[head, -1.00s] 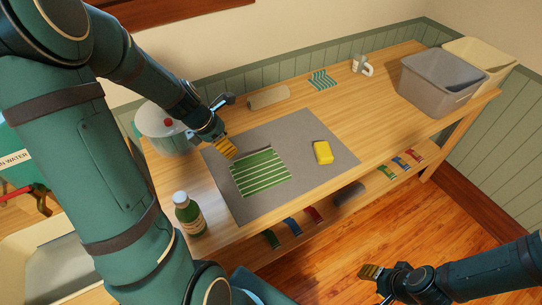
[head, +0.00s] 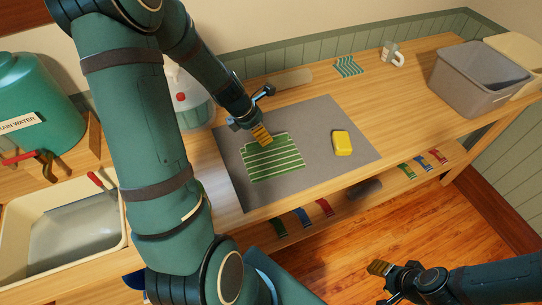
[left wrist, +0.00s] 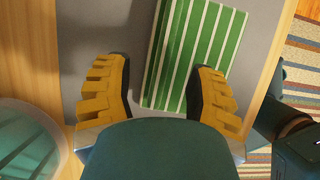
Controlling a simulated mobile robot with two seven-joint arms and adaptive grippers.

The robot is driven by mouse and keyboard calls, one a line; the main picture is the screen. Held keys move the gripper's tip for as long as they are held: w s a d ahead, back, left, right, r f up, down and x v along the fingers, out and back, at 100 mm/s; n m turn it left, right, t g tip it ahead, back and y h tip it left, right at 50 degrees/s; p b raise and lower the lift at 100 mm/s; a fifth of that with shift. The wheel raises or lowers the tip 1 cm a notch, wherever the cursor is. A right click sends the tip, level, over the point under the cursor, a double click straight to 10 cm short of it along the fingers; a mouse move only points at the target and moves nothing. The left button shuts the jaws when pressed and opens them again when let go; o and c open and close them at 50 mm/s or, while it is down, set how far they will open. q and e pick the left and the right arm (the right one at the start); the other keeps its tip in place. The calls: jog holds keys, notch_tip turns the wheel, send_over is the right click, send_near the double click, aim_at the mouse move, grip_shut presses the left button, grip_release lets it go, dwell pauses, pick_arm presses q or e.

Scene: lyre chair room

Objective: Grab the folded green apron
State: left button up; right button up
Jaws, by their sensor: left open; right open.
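The folded green apron (head: 275,163) with pale stripes lies flat on a grey mat (head: 358,172) on the wooden bench. My left gripper (head: 262,135) is open and empty over the apron's far edge. In the left wrist view the apron (left wrist: 196,48) lies ahead of and partly between the open yellow-padded fingers (left wrist: 160,90). My right gripper (head: 379,269) is open and empty, off the front of the bench over the floor.
A yellow block (head: 342,143) lies right of the apron on the mat. A clear jug (head: 190,98) stands behind my left arm. A beige roll (head: 290,79), striped cloth (head: 348,66), white mug (head: 393,54) and grey bin (head: 478,75) line the back. A sink (head: 75,235) is at left.

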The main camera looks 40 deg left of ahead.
aim_at(272, 155)
pick_arm(q)
jog(key=x, duration=0.1)
jog(key=b+x, duration=0.1)
jog(key=x, duration=0.1)
jog(key=b+x, duration=0.1)
jog(key=x, duration=0.1)
jog(key=shift+s+d+f, duration=0.1)
jog(key=shift+s+f, duration=0.05)
jog(key=shift+s, duration=0.2)
grip_shut()
